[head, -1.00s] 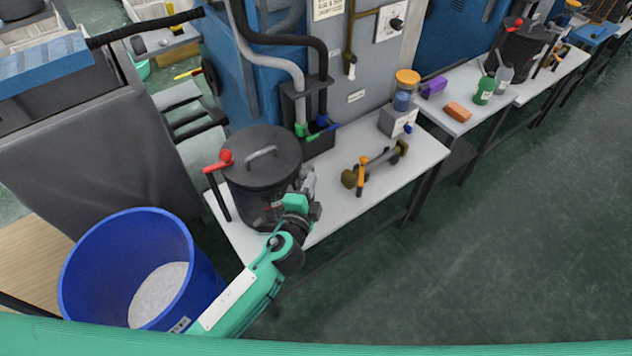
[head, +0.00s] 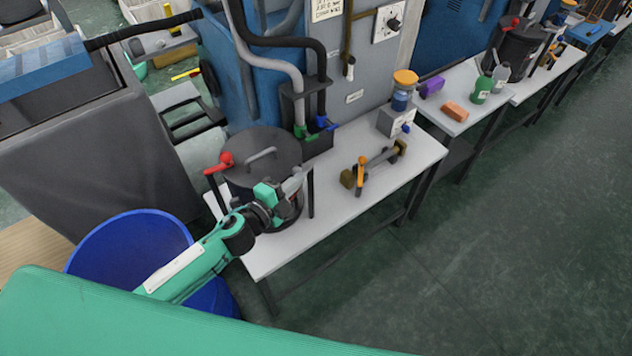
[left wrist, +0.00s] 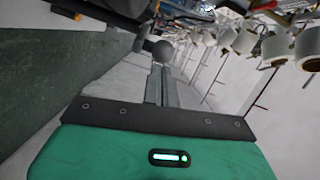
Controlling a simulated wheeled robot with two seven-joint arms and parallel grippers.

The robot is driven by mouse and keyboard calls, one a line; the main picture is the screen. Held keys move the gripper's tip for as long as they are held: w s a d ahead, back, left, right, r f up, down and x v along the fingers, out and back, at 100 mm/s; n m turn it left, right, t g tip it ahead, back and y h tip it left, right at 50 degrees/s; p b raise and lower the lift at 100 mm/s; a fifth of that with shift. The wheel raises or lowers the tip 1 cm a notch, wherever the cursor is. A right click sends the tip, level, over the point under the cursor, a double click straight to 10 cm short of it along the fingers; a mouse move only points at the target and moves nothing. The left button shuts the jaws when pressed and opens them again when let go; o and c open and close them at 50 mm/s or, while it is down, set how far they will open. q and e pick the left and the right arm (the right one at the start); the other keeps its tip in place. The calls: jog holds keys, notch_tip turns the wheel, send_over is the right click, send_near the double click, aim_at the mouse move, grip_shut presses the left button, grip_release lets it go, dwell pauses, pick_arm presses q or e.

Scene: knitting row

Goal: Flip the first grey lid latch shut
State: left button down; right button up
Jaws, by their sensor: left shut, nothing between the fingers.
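A dark round pot with a dark lid (head: 268,144) stands on the near end of the white bench. A red-handled latch (head: 222,163) sits at the lid's left side on a dark post. A similar dark post (head: 310,196) stands at the right side. My left gripper (head: 300,174) is at the lid's right edge, by the top of that post, and partly hides this side. In the left wrist view its fingers (left wrist: 160,72) are shut and empty. A grey ball knob (left wrist: 160,50) is just beyond the fingertips; whether they touch is unclear. My right gripper is out of view.
A blue bin (head: 125,245) stands left of the bench, partly behind my left arm. A brass-and-orange fitting (head: 361,176) lies on the bench to the right. Grey and black hoses (head: 318,70) hang behind the pot. The floor at right is clear.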

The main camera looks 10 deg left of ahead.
pick_arm(q)
jog(key=a+m+g+h, duration=0.1)
jog(key=h, duration=0.1)
jog(key=w+a+m+g+h, duration=0.1)
jog(key=m+g+h, duration=0.1)
jog(key=shift+w+a+m, duration=0.1)
jog(key=shift+a+m, duration=0.2)
jog(key=shift+a, duration=0.05)
jog(key=shift+w+a+b, duration=0.15)
jog(key=shift+a+b, duration=0.15)
jog(key=shift+b, duration=0.05)
jog(key=shift+w+a, duration=0.1)
